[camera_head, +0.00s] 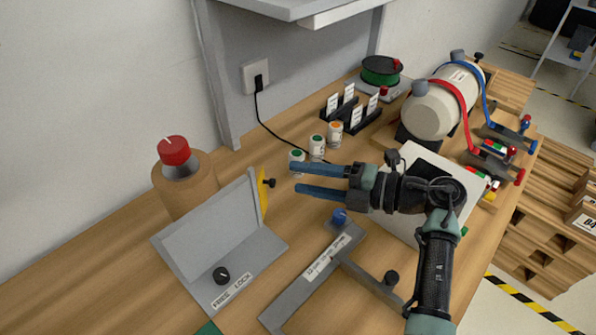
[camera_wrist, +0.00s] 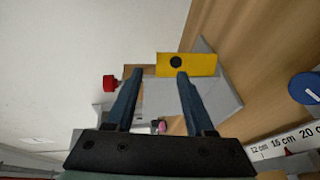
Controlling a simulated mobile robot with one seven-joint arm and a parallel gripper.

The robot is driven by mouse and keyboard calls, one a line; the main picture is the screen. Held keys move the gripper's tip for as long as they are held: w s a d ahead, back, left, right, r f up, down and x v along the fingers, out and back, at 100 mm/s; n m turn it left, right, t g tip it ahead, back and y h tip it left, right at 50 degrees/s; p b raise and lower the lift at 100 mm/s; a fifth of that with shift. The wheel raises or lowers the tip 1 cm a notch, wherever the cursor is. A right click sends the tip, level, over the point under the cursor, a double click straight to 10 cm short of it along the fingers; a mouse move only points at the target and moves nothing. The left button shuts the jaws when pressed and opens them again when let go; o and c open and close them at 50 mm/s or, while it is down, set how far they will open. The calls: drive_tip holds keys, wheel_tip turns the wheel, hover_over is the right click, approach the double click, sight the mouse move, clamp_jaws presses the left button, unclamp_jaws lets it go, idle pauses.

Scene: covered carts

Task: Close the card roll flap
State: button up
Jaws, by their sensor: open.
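A grey flap (camera_head: 208,228) stands raised and tilted on a grey base (camera_head: 262,250) labelled "FREE LOCK" at the left of the bench. It looks like the card roll flap. A yellow strip (camera_head: 262,198) with a black knob (camera_head: 269,183) is at its right edge. My gripper (camera_head: 296,178) is open and empty, just right of the knob, its blue fingers pointing left. In the wrist view, the yellow strip (camera_wrist: 205,64) and its knob (camera_wrist: 176,62) lie beyond the fingertips, nearer the right finger. I see no contact.
A red-capped cylinder (camera_head: 175,165) stands behind the flap. A grey ruled bar (camera_head: 310,285) with a blue knob (camera_head: 339,217) lies to the right. Small capped jars (camera_head: 317,146) stand behind my fingers. A black dial (camera_head: 221,275) is on the base's front.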

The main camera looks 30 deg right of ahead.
drive_tip(key=f+v, duration=0.1)
drive_tip(key=v, duration=0.7)
drive_tip(key=shift+s+d+f, duration=0.2)
drive_tip(key=shift+s+f, duration=0.05)
drive_tip(key=shift+f, duration=0.05)
idle(0.3)
idle(0.5)
wheel_tip(320, 180, up, 6)
drive_tip(key=m+t+h+p, duration=0.2)
drive_tip(key=m+t+h, duration=0.5)
drive_tip(key=t+h, duration=0.15)
hover_over(272, 180)
drive_tip(key=s+a, duration=0.2)
drive_tip(key=s, duration=0.1)
drive_tip(key=s+m+h, duration=0.2)
drive_tip(key=m+h, duration=0.1)
drive_tip(key=s+a+f+m+g+h+p, duration=0.1)
drive_tip(key=s+f+g+h+p, duration=0.2)
drive_tip(key=s+f, duration=0.55)
drive_tip(key=shift+h, duration=0.25)
drive_tip(key=x, duration=0.4)
drive_tip(key=f+x, duration=0.1)
drive_tip(key=x, duration=0.9)
drive_tip(key=shift+a+f+b, duration=0.25)
drive_tip(key=shift+b, duration=0.1)
